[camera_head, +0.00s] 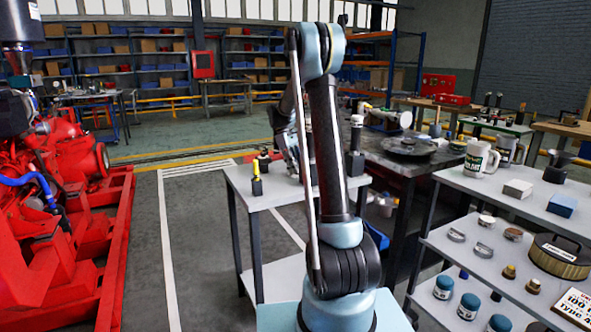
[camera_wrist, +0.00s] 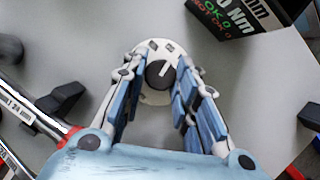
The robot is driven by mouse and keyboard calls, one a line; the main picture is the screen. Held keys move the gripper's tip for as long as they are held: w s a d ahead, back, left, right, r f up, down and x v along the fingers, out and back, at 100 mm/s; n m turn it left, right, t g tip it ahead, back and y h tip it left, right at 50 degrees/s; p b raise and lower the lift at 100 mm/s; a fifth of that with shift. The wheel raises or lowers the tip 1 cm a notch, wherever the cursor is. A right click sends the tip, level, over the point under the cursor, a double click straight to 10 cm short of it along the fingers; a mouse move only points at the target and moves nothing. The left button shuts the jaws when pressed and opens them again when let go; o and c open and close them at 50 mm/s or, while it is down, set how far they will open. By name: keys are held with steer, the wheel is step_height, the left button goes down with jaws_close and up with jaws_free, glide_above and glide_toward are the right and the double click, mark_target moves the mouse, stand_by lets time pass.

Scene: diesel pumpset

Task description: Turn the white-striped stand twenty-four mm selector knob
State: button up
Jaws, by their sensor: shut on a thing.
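The selector knob (camera_wrist: 162,70) shows in the wrist view as a dark round knob with a white stripe. The stripe points up and slightly right in the picture. The knob sits on a pale round stand plate (camera_wrist: 147,97) with small dark marks near its upper edge. My gripper (camera_wrist: 160,72) is shut on the knob, with one blue-padded finger on its left and one on its right. Finger contact is hard to make out from above. In the head view my arm hides the knob and most of my gripper.
The knob's grey table (camera_head: 262,200) stands mid-scene. A red engine (camera_head: 70,180) stands far left.

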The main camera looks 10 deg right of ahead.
steer(key=m+y, duration=0.1)
steer(key=m, duration=0.1)
steer(key=m+g, duration=0.1)
steer(key=m, duration=0.2)
steer(key=shift+w+d+y, duration=0.15)
steer(key=shift+w+y, duration=0.05)
steer(key=shift+y, duration=0.2)
steer(key=shift+m, duration=0.4)
steer(key=o, duration=1)
steer(key=shift+o, duration=0.2)
steer(key=v, duration=1.1)
steer(key=shift+w+r, duration=0.25)
steer(key=shift+r, duration=0.1)
steer(key=shift+s, duration=0.1)
